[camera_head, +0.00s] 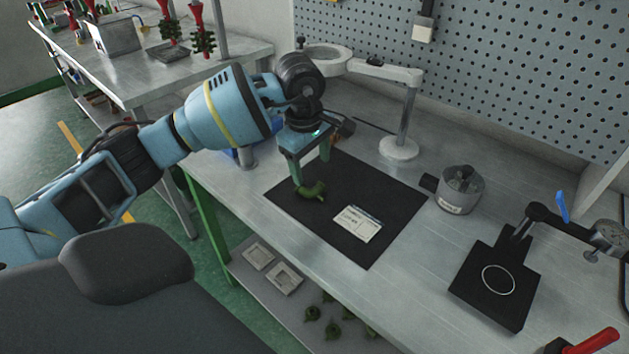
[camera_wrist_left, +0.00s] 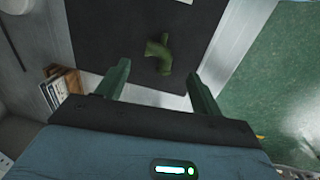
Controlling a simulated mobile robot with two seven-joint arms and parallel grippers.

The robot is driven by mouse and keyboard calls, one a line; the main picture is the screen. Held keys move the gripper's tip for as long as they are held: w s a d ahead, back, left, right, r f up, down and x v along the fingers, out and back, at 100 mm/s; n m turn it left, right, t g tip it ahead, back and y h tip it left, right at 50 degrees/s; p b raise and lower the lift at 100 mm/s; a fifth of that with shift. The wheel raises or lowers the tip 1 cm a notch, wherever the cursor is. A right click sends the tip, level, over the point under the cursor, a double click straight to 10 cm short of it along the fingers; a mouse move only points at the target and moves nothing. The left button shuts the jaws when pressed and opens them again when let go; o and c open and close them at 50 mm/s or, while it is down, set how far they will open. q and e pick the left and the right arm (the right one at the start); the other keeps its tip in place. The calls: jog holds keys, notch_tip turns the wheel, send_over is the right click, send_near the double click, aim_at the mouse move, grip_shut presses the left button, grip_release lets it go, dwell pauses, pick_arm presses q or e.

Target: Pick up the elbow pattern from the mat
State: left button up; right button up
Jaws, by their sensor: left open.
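The elbow pattern (camera_head: 312,191) is a small green bent piece lying on the black mat (camera_head: 390,193), near the mat's left side. My left gripper (camera_head: 311,172) is over it in the head view, with one finger appearing very close to the pattern. In the left wrist view the elbow pattern (camera_wrist_left: 159,55) shows beyond and between the two spread green fingers (camera_wrist_left: 158,78), with bare mat around it. The left gripper is open and empty. Whether a finger touches the pattern cannot be told. My right gripper is not in view.
A white card (camera_head: 358,224) lies on the mat. A magnifier lamp (camera_head: 399,147) stands behind it, and a grey round pot (camera_head: 460,190) is to the right. A black plate stand (camera_head: 497,278) is further right. The table front between them is clear.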

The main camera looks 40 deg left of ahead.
aim_at(313, 188)
pick_arm(q)
jog(key=shift+r, duration=0.15)
jog(key=shift+s+f, duration=0.1)
jog(key=shift+f, duration=0.9)
jog(key=shift+w+a+f, duration=0.1)
jog(key=shift+w+f, duration=0.15)
jog(key=shift+f, duration=0.7)
jog(key=shift+w+a+f, duration=0.1)
jog(key=shift+w+f, duration=0.1)
jog(key=shift+f, duration=0.75)
jog(key=shift+w+a+f, duration=0.1)
jog(key=shift+w+f, duration=0.15)
jog(key=shift+f, duration=0.7)
jog(key=shift+c, duration=0.2)
jog(key=c, duration=0.9)
